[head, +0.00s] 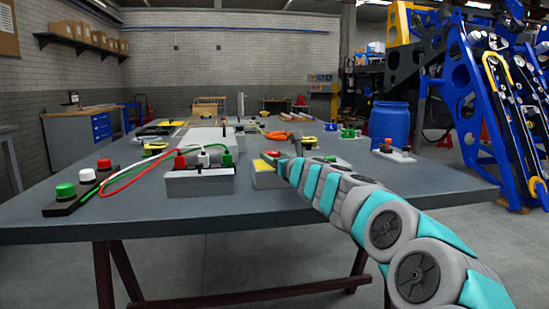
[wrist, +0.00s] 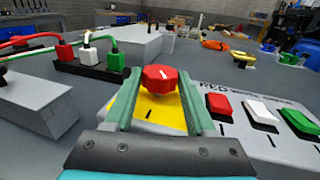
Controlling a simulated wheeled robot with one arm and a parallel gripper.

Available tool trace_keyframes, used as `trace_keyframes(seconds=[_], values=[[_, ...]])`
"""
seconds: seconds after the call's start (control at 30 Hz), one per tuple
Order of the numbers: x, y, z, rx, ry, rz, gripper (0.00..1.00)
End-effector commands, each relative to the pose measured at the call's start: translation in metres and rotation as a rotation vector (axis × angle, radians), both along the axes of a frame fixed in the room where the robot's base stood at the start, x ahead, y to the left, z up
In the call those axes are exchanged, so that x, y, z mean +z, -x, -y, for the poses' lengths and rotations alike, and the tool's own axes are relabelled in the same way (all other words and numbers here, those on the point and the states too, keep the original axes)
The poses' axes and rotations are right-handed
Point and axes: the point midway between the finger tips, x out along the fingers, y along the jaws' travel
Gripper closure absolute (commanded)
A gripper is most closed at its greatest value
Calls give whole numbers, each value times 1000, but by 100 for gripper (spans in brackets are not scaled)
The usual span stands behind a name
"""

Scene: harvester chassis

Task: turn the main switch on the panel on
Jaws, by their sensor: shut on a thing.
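The main switch is a red rotary knob (wrist: 159,79) with a white mark on top, set on a yellow plate (wrist: 160,113) of the grey panel (wrist: 262,145). My gripper (wrist: 162,88) has one finger on each side of the knob and is shut on it. In the head view, the panel (head: 266,181) sits near the table's front edge, partly hidden by my arm. My gripper (head: 283,166) reaches it from the right. Red (wrist: 222,107), white (wrist: 259,112) and green (wrist: 301,122) rocker switches stand on the panel, right of the knob.
Blue barrel (head: 388,127) and an orange item (head: 277,135) lie beyond.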

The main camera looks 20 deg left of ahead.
Motion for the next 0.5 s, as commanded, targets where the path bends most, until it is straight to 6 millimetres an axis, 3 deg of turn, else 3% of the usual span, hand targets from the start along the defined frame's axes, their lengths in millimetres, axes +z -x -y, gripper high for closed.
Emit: trace_keyframes(seconds=[0.27, 0.5], values=[[-4, 2, -3, -57, 0, 1, 100], [-6, 5, -6, -206, 1, 0, 100]])
